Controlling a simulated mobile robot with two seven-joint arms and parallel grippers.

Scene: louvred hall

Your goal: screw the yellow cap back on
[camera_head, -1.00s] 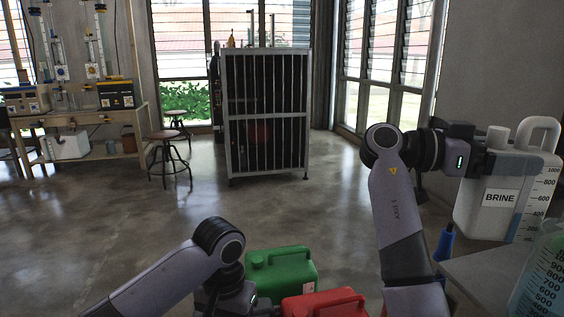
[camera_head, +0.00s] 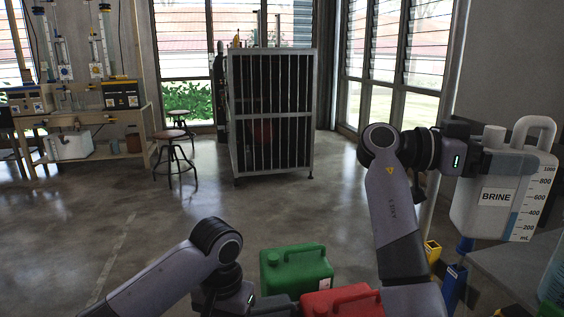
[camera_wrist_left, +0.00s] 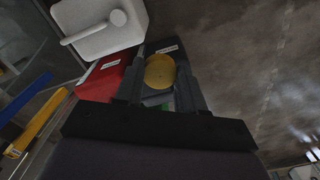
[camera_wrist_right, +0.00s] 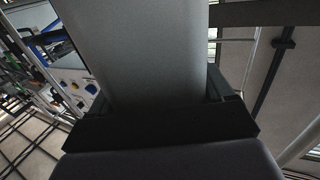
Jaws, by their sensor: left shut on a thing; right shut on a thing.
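The white jug labelled BRINE (camera_head: 484,217), with a handle and a white neck, is upright at the right in the head view. My right gripper (camera_head: 508,162) is shut on its upper part. In the right wrist view its pale wall (camera_wrist_right: 150,45) fills the space between the fingers. The yellow cap (camera_wrist_left: 160,72) is between the fingers of my left gripper (camera_wrist_left: 160,62), which is shut on it. In the head view the left gripper is low in the picture and the cap is hidden.
A green can (camera_head: 285,274) and a red can (camera_head: 350,291) stand low in front. A grey counter (camera_head: 515,262) is at the right, with yellow and blue things (camera_head: 453,285) beside it. A barred cabinet (camera_head: 272,120) and stools (camera_head: 173,136) stand farther back on open floor.

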